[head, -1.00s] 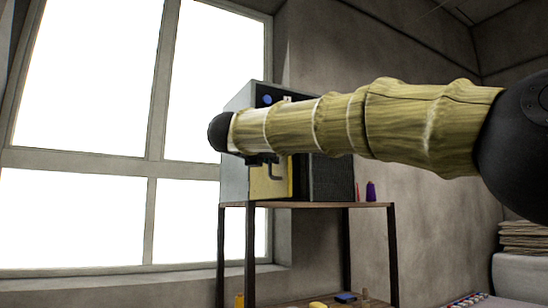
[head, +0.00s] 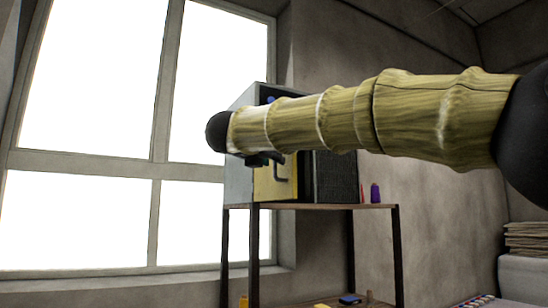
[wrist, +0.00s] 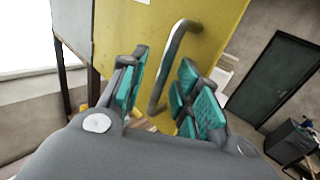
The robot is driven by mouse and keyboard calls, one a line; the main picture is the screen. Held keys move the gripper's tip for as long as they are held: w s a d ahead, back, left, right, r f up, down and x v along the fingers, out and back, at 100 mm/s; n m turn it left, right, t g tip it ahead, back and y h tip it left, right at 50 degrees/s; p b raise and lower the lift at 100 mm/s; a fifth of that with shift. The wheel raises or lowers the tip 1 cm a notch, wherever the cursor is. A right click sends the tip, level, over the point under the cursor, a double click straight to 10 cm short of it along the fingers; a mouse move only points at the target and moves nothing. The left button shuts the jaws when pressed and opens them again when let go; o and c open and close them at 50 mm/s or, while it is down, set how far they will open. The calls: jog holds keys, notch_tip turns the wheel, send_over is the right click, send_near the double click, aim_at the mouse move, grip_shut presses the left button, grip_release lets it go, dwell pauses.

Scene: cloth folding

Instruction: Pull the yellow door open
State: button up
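The yellow door (head: 264,184) is on the front of a grey box-shaped cabinet (head: 238,180) and looks closed. My arm crosses in front and hides the door's upper part. A grey bar handle (head: 280,172) stands out from the door. In the wrist view the yellow door (wrist: 215,25) fills the upper middle, and the handle (wrist: 168,62) runs upright, bending into the door at its top. My gripper (wrist: 163,60) is open, with teal-padded fingers on either side of the handle as seen here. I cannot tell whether a pad touches it. In the head view my gripper (head: 266,160) is mostly hidden.
The cabinet stands on a tall dark-legged table (head: 320,206). A purple spool (head: 375,193) and a red item (head: 362,193) stand at its right end. A large window (head: 90,90) is at the left. A lower shelf holds small items.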

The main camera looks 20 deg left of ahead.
jog(key=s, duration=1)
jog(key=shift+a, duration=0.35)
